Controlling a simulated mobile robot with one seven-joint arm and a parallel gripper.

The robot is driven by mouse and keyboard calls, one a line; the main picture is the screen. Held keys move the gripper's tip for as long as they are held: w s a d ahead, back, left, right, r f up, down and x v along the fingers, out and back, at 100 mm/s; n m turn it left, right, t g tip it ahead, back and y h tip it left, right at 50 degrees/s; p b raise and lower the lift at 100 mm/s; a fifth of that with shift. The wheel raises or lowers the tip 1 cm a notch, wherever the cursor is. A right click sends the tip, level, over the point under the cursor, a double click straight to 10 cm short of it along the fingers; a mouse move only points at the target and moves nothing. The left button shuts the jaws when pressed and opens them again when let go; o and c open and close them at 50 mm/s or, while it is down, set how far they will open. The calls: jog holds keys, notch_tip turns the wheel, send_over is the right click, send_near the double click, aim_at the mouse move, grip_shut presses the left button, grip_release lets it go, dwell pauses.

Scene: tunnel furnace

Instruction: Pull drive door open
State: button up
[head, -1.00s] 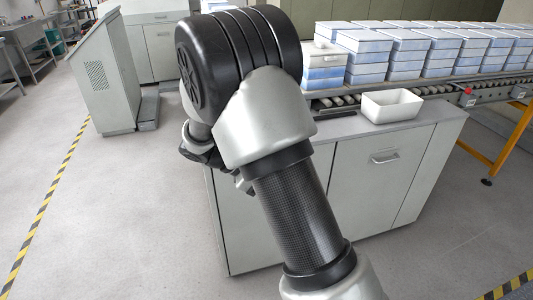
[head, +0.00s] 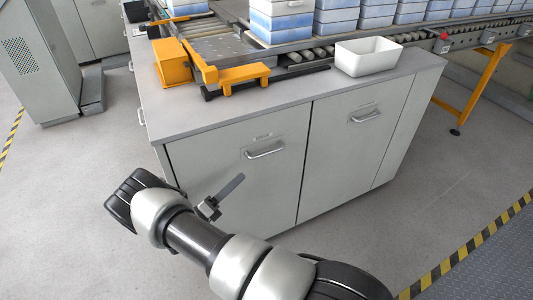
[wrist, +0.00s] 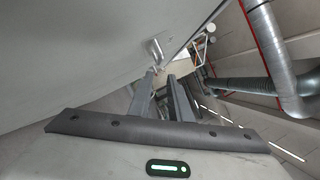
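A grey cabinet under the conveyor has two front doors in the head view. The left door (head: 235,180) has a bar handle (head: 265,150) near its top right. The right door (head: 345,160) has a similar handle (head: 366,116). Which one is the drive door is not labelled legibly. My gripper (head: 238,181) is low in front of the left door, below its handle. In the wrist view my gripper (wrist: 162,80) shows two fingers apart with nothing between them. A handle (wrist: 156,50) on a pale panel (wrist: 80,50) appears just beyond the fingertips.
A white bin (head: 368,58) and an orange bracket (head: 240,75) sit on the cabinet top. Blue-white boxes (head: 282,22) stand on the conveyor. A grey console (head: 40,60) stands at left. The floor (head: 60,200) at left is clear.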

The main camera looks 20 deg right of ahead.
aim_at(267, 152)
jog(key=x, duration=1.5)
jog(key=shift+b, duration=0.4)
grip_shut()
